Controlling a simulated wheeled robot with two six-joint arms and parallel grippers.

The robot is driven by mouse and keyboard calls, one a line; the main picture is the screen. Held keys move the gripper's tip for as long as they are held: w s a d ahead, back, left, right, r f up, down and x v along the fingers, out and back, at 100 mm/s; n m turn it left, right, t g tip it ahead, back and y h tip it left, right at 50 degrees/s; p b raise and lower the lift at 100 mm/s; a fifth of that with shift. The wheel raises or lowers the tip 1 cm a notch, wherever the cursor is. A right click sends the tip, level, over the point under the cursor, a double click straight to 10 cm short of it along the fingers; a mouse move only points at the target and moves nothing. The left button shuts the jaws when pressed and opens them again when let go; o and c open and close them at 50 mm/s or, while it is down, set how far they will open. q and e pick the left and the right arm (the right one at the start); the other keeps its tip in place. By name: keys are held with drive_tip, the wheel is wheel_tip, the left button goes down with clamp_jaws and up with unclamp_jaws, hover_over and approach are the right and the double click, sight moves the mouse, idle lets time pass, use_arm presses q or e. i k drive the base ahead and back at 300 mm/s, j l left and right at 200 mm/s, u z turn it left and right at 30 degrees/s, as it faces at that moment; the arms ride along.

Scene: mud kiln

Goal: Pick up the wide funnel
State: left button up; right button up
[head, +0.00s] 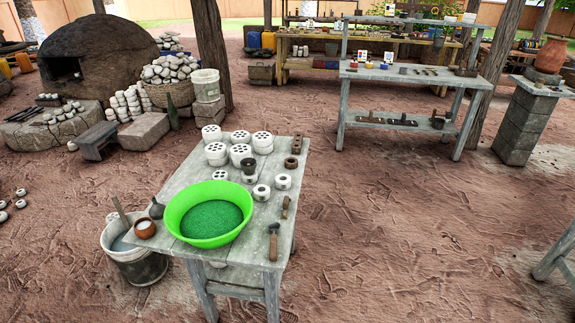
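A grey wooden table (184,178) stands in the middle of the head view. A small dark object with a narrow tip pointing up (156,209) stands at its left edge; it could be a funnel standing mouth down, but it is too small to tell. A dark cup-like object with a wide round top (249,166) stands among the white pieces and could also be a funnel. I cannot tell which of the two is the wide funnel. Neither of my grippers shows in this view.
A green basin (174,213) fills the table's near left. Around it are a brown pot (145,228), white holed cylinders (216,152), a hammer (273,242) and a brush (285,207). A bucket (140,264) stands left of the table. The ground right of the table is open.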

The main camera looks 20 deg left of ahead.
sight(249, 171)
drive_tip(key=i+j+z, duration=0.1)
drive_tip(key=j, duration=0.35)
drive_tip(key=i+j, duration=0.2)
drive_tip(key=j, duration=0.3)
drive_tip(key=i+j+z, duration=0.15)
drive_tip(key=j, duration=0.3)
drive_tip(key=i+j, duration=0.1)
drive_tip(key=j, duration=0.4)
drive_tip(key=z, duration=0.05)
